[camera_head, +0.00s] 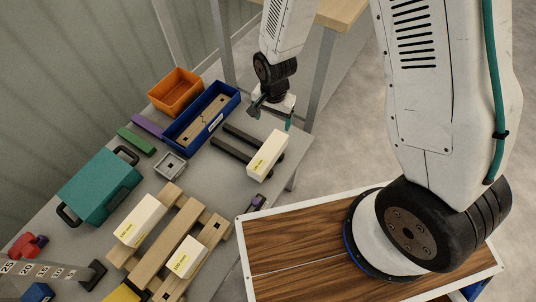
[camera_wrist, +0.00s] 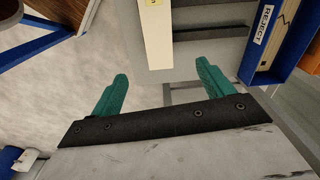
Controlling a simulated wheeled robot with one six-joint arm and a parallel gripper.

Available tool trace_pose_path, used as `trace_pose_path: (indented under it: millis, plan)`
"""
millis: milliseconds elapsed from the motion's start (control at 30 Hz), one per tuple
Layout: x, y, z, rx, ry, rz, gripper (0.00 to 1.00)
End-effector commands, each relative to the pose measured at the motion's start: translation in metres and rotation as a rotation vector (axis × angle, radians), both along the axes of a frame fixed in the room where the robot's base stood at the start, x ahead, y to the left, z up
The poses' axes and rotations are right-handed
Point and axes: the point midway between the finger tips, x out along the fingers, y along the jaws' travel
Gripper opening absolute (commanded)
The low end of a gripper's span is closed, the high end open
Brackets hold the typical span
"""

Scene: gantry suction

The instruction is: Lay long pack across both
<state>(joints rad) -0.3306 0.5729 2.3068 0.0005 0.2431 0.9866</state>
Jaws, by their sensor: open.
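A long cream pack (camera_head: 267,155) with a yellow label lies across the right-hand ends of two dark parallel bars, the far bar (camera_head: 240,134) and the near bar (camera_head: 229,149). The pack also shows in the wrist view (camera_wrist: 157,45), beyond the fingers. My gripper (camera_head: 271,116) is open and empty, above and behind the pack and apart from it. In the wrist view its two green fingers (camera_wrist: 162,68) are spread wide with nothing between them.
A blue bin (camera_head: 168,144) marked REJECT and an orange bin (camera_head: 176,88) stand behind the bars. A teal case (camera_head: 99,187) is at left. Two cream packs (camera_head: 140,219) (camera_head: 187,257) lie on a wooden pallet (camera_head: 173,230). The grey table's right edge is close to the pack.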

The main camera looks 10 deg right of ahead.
Motion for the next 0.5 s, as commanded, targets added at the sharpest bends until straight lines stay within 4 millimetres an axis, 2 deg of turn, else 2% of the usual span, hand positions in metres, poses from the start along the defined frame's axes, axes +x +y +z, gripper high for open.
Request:
trace_pose_path:
  millis: [33, 200, 300, 500]
  plan:
    - [-0.005, 0.005, -0.023, -0.003, 0.012, -0.020, 0.80]
    - [-0.015, 0.015, -0.074, -0.006, 0.017, -0.087, 0.80]
    - [-0.019, 0.019, -0.091, -0.005, 0.019, -0.110, 0.80]
    - [-0.023, 0.020, -0.112, -0.006, 0.021, -0.127, 0.80]
